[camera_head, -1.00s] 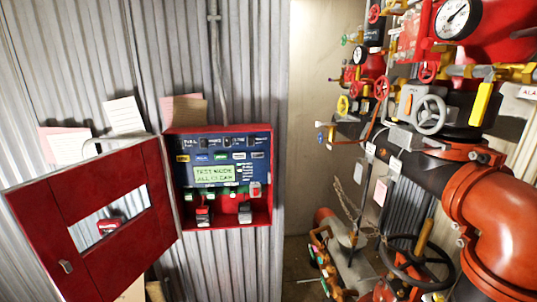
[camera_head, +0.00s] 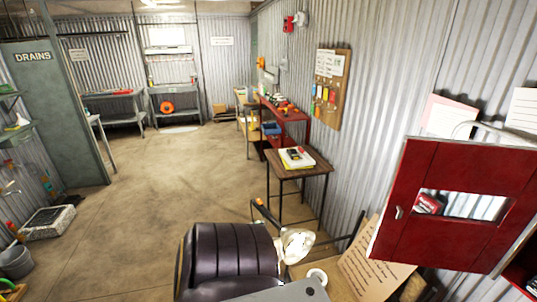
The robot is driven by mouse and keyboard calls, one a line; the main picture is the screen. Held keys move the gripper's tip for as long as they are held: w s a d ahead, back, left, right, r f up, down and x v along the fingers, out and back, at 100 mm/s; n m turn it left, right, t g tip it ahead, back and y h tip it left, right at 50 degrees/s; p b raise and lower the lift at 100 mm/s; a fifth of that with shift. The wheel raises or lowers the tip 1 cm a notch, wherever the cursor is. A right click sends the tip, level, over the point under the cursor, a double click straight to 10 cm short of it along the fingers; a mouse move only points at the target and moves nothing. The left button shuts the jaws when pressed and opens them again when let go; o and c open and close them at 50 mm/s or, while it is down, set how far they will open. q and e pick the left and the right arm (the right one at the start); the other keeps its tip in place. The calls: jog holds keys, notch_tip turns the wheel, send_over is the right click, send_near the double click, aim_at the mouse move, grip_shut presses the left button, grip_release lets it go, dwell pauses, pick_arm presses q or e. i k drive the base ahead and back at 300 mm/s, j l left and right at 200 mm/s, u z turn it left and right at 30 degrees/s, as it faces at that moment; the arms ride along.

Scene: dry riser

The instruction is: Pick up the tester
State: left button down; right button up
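A small dark handheld device with yellow edges, which looks like the tester (camera_head: 294,155), lies on a pale yellow and white pad or booklet (camera_head: 298,163). These rest on a small dark wooden side table (camera_head: 312,168) against the corrugated wall, right of the picture's middle. The device is small here and its face cannot be read. Neither of my grippers shows in the head view, and nothing covers the device.
A dark padded chair (camera_head: 230,258) stands in front of the side table. An open red panel door (camera_head: 395,215) juts out at the right. A low surface with a white cup (camera_head: 317,276) is at the bottom. Open concrete floor (camera_head: 165,190) lies left of the chair.

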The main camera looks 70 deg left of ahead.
aim_at(292, 153)
jog(key=u, duration=2.25)
jog(key=i+j+u, duration=0.25)
jog(key=j+u, duration=0.15)
jog(key=j, duration=0.25)
jog(key=i+j+u, duration=0.4)
jog(key=j, duration=0.15)
jog(key=i+j+u, duration=0.75)
jog(key=i+j, duration=0.1)
jog(key=i, duration=0.75)
jog(key=j+z, duration=0.05)
